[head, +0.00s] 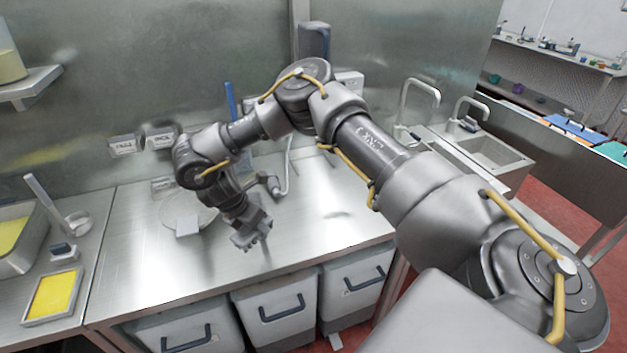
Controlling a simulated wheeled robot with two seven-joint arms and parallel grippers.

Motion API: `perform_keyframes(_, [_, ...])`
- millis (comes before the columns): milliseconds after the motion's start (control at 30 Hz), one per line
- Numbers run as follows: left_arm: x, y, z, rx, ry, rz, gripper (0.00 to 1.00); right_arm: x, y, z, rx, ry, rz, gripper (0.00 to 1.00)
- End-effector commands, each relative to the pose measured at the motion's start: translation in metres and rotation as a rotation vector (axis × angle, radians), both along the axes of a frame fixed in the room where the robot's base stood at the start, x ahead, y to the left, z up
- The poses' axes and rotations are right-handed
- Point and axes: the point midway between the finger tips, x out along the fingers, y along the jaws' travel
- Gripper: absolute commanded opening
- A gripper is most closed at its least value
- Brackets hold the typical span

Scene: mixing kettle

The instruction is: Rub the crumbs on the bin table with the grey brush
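The bin table (140,265) is the steel worktop with grey bins under it. My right arm comes in from the right and bends down over it. My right gripper (252,234) points down, low over the table's middle; its fingers are too small and dark to tell whether they are open or hold something. A pale round patch or disc (203,216) lies left of the gripper, with a small light block at its front. I cannot make out separate crumbs or identify the grey brush for certain. My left gripper is not in view.
Several grey bins (275,308) stand under the table's front edge. At left are a yellow-filled tray (52,296) and a metal pan (22,240). A steel wall (150,70) closes the back. Taps (420,90) and a sink (492,150) are at right. The table's front right is clear.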

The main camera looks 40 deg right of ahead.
Motion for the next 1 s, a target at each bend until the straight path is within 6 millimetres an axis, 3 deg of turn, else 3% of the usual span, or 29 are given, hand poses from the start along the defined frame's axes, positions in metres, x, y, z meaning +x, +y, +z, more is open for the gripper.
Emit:
perform_keyframes(33, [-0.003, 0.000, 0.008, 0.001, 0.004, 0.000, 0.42, 0.002, -0.021, -0.003, 0.006, 0.006, 0.094, 0.27])
perform_keyframes(200, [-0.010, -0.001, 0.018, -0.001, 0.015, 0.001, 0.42, 0.011, -0.081, -0.018, 0.010, 0.006, 0.412, 0.27])
perform_keyframes(400, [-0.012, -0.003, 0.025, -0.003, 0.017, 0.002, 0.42, 0.011, -0.134, -0.027, 0.008, 0.008, 0.645, 0.27])
perform_keyframes(733, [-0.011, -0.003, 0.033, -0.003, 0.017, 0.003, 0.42, 0.002, -0.194, -0.029, 0.002, 0.010, 0.860, 0.27])
perform_keyframes(1000, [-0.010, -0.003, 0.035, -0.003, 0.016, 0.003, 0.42, 0.000, -0.211, -0.029, 0.002, 0.005, 0.941, 0.27])
